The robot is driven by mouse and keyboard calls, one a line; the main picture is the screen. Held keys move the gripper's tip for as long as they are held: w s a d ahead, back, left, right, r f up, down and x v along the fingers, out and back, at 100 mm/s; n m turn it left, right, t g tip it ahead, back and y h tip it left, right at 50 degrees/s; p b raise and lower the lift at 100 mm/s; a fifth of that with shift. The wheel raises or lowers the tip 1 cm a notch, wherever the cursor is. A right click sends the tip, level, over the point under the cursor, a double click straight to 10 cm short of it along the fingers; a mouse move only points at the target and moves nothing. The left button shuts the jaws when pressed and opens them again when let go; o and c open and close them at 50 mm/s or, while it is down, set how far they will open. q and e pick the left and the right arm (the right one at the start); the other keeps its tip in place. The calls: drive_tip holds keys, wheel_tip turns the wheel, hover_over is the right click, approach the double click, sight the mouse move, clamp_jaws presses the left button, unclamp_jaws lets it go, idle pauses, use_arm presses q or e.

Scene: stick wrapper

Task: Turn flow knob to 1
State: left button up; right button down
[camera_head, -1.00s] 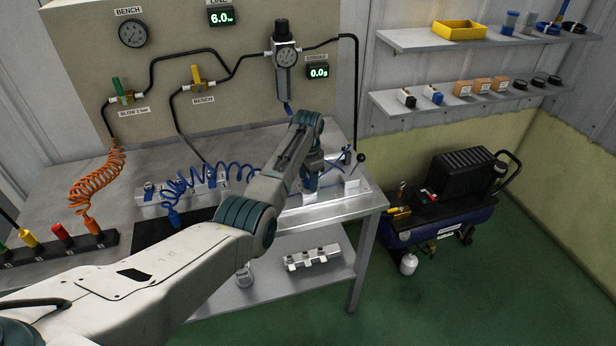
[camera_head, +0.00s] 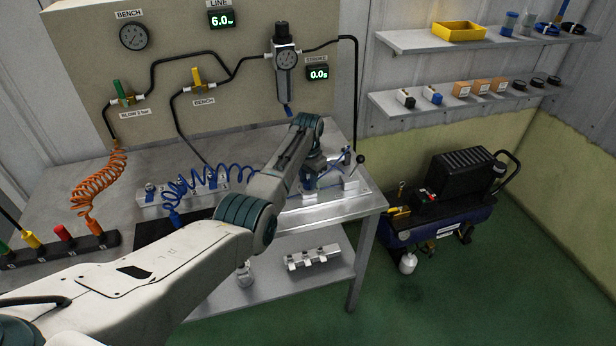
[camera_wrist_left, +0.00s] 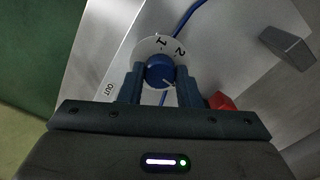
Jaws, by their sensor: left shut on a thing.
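The blue flow knob (camera_wrist_left: 160,74) sits in front of a pale round dial (camera_wrist_left: 150,46) in the left wrist view. The numbers 1 and 2 show on the dial's far edge, beyond the knob. A small pale mark shows on the knob's lower right, but its exact pointing is hard to read. My left gripper (camera_wrist_left: 161,82) is shut on the knob, with one dark finger on each side. In the head view this gripper (camera_head: 312,174) is over the right end of the bench, and my arm hides the knob. My right gripper is not in view.
A blue coiled hose (camera_head: 205,178) lies left of my arm. A black-knobbed lever (camera_head: 360,159) stands to its right on the bench. A red part (camera_wrist_left: 221,101) lies close to the right finger. A regulator (camera_head: 285,62) hangs on the panel behind. A compressor (camera_head: 440,220) stands on the floor at right.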

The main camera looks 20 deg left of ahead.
use_arm(q)
drive_tip(key=n, duration=0.2)
drive_tip(key=n+p, duration=0.1)
drive_tip(key=shift+r+n, duration=0.2)
drive_tip(key=shift+n, duration=0.2)
drive_tip(key=n, duration=0.3)
drive_tip(key=shift+n+p, duration=0.3)
drive_tip(key=shift+p, duration=0.1)
drive_tip(key=n, duration=0.6)
drive_tip(key=shift+w+p, duration=0.1)
drive_tip(key=shift+p, duration=0.3)
drive_tip(key=n, duration=0.5)
drive_tip(key=shift+n, duration=0.4)
drive_tip(key=n, duration=0.5)
drive_tip(key=shift+n, duration=0.3)
drive_tip(key=shift+w+p, duration=0.1)
drive_tip(key=shift+p, duration=0.2)
drive_tip(key=o, duration=0.8)
drive_tip(key=shift+o, duration=0.8)
